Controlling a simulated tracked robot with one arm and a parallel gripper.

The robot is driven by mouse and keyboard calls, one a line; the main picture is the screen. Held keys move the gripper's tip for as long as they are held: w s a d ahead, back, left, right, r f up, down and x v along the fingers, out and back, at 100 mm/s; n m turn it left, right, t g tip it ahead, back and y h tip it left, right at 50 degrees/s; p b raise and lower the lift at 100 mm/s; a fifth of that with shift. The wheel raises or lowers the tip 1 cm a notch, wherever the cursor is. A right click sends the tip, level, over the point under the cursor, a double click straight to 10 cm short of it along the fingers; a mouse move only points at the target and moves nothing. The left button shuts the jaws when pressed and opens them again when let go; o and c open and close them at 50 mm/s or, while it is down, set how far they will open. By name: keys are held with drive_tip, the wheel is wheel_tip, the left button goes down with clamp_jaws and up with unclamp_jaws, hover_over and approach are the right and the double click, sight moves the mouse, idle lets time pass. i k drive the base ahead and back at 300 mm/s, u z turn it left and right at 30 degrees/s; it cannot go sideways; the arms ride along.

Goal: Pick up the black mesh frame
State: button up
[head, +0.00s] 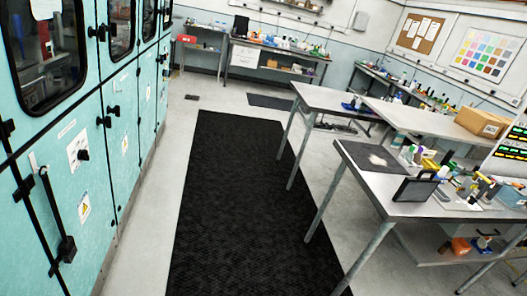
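A black frame (418,188), which looks like the black mesh frame, stands slightly tilted near the front edge of the grey workbench (367,178) on the right. Its inside looks grey; whether it is mesh is too small to tell. It has a handle-like bar at its top right. Small bottles and tools stand close behind it and to its right. My gripper is not in view.
Teal cabinets (121,123) with black handles line the left side. A long black floor mat (225,200) fills the aisle between cabinets and benches, and it is clear. A cardboard box (483,123) sits on the bench behind. Bench legs (327,206) stand at the mat's right edge.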

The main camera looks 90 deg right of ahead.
sight(418, 189)
drive_tip(key=z, duration=0.55)
drive_tip(key=i, duration=0.1)
drive_tip(key=z, duration=2.85)
drive_tip(key=k, duration=0.95)
drive_tip(key=z, duration=0.2)
drive_tip(key=i, duration=0.95)
drive_tip(key=u, duration=0.1)
